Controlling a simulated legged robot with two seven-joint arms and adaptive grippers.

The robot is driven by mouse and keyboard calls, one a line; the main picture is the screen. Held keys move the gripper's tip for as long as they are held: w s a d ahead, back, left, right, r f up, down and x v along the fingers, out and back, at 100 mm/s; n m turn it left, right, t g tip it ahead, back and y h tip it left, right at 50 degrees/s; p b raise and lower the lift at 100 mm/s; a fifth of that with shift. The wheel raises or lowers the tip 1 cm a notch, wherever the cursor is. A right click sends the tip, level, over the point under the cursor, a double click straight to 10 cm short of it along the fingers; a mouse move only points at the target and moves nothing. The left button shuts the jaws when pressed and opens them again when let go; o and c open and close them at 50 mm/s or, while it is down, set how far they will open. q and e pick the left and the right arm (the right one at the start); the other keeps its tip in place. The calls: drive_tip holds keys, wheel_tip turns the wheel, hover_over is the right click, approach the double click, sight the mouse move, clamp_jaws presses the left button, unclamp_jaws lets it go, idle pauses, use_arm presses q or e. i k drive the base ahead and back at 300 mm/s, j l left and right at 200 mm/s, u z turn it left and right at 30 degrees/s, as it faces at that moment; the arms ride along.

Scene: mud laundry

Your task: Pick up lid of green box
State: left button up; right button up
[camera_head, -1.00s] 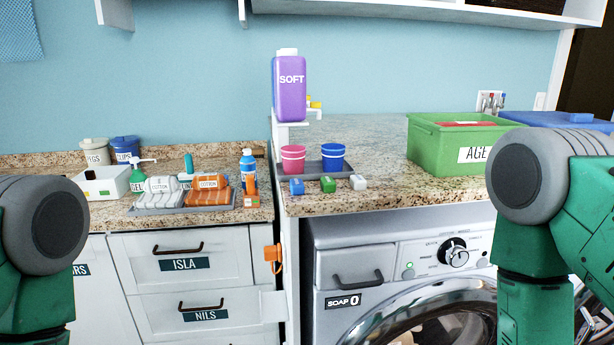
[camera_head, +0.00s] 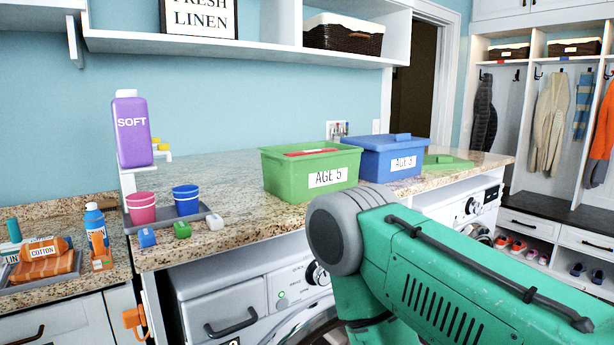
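The green box (camera_head: 285,183) labelled "AGE 5" stands on the granite counter above the washer. It is open, and something red shows inside it. A green lid (camera_head: 447,164) lies flat on the counter to the right of the blue box (camera_head: 377,166). The blue box is closed by a blue lid with a handle and its label reads "AGE" and a figure. My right arm reaches in from the lower right, in front of the counter. Its gripper is out of frame. My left arm and gripper are not in view.
Pink and blue cups (camera_head: 186,200) stand on a grey tray, with small coloured blocks in front. A purple SOFT bottle (camera_head: 131,128) stands on a raised ledge at left. Shelves (camera_head: 270,50) hang above. The counter behind the boxes is clear.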

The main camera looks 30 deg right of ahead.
sight(430, 162)
drive_tip(key=z, duration=1.7)
